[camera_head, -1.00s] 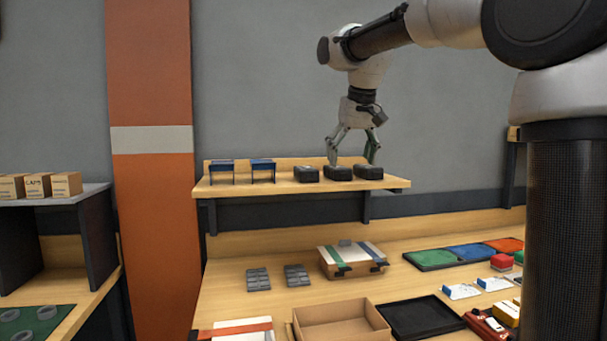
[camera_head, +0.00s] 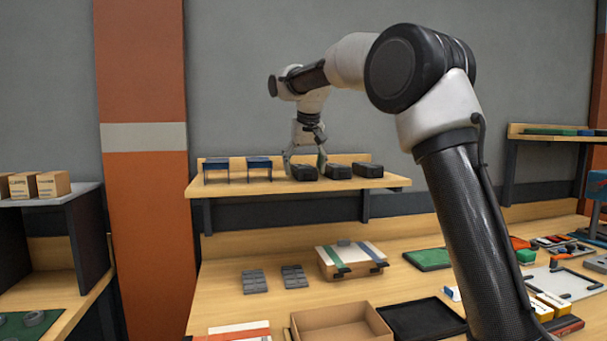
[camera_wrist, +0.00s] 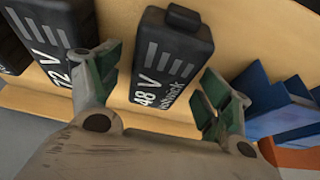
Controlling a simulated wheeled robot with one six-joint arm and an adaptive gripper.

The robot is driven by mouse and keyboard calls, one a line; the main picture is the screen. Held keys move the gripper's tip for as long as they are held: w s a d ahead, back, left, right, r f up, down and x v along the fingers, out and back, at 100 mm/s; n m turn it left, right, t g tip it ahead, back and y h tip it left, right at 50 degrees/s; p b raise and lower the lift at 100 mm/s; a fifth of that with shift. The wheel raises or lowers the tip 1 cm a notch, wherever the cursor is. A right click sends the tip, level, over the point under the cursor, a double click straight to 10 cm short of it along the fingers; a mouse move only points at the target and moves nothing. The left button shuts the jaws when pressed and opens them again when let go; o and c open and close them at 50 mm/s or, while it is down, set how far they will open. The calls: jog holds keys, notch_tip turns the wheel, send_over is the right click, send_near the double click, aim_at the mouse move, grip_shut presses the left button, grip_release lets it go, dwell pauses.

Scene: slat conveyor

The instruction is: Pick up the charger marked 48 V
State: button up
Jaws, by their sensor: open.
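The charger marked 48 V (camera_wrist: 172,58) is a black block with white print and grey bars, lying on the wooden shelf. In the head view it is the leftmost of three black chargers (camera_head: 305,173). My gripper (camera_head: 305,163) is open over it. In the wrist view my gripper's green-padded fingers (camera_wrist: 158,80) stand on either side of this charger, with visible gaps. The charger marked 72 V (camera_wrist: 55,35) lies to its left in the wrist view, close to the left finger; it is the middle one in the head view (camera_head: 338,172).
A third black charger (camera_head: 368,170) lies at the right of the row. Two blue-topped stands (camera_head: 259,163) are on the shelf left of the chargers, and show at the right in the wrist view (camera_wrist: 275,105). A wall rises behind the shelf. The workbench below holds boxes and trays.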

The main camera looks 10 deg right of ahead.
jog(key=c, duration=1.1)
jog(key=shift+c, duration=1.3)
jog(key=shift+r, duration=0.1)
